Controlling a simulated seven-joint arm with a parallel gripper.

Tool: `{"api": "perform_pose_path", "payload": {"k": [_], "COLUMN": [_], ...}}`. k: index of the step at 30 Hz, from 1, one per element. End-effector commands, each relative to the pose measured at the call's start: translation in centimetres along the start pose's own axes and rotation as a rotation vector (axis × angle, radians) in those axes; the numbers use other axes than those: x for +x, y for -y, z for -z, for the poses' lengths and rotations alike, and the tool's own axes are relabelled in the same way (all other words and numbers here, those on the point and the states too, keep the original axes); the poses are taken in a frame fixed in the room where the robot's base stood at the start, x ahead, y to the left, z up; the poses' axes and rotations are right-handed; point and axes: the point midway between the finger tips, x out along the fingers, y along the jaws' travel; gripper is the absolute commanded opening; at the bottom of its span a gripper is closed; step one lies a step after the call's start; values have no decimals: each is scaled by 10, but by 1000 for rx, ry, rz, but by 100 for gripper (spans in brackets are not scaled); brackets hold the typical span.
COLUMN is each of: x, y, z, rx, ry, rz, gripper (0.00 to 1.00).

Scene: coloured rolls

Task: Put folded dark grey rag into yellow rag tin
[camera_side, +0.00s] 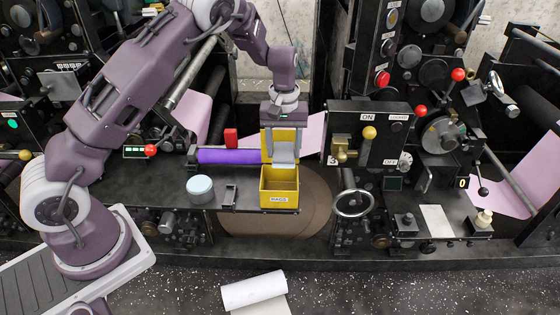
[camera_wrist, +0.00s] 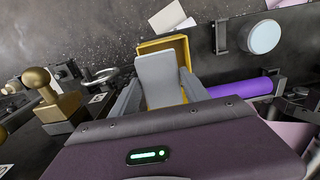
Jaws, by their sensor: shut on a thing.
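The yellow rag tin (camera_side: 279,209) stands on the black bench, labelled RAGS on its front, with a raised yellow lid behind its opening. My gripper (camera_side: 284,158) points down just above the opening, in front of the lid. It is shut on a grey slab, seemingly the folded rag (camera_side: 284,151), which looks lighter than dark grey. In the wrist view the rag (camera_wrist: 158,76) sits between the fingers and covers much of the tin (camera_wrist: 178,44). The rag's lower edge is at or just above the rim; I cannot tell exactly.
A purple roll (camera_side: 228,157) lies left of the tin. A pale blue-topped round jar (camera_side: 200,186) and a small black bracket (camera_side: 230,194) are on the bench at left. A black control box (camera_side: 368,150) with a yellow knob stands to the right. A white roll (camera_side: 253,290) lies on the floor.

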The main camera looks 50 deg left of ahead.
Motion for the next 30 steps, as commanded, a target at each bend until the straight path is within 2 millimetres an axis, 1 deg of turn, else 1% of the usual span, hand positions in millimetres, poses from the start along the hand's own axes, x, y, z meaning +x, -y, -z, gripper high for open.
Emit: {"api": "perform_pose_path", "payload": {"k": [1,3,4,5,12,15,19,26,27,29,30], "x": [-13,-23,-23,-22,14,25,32,33,33,33,33], "y": [-2,-2,-2,-2,0,-1,-1,-1,-1,-1,-1], "z": [-2,-4,-5,-5,-5,-5,-5,-5,-5,-5,-5], "rx": [1,0,-1,-2,-4,-4,-3,-3,-3,-3,-3], "ry": [-3,-2,-1,0,1,1,1,-1,0,0,-1], "rz": [-1,2,4,6,8,6,6,5,5,5,5], "gripper": [3,3,3,3,3,3,3,3,59,71,79]}}
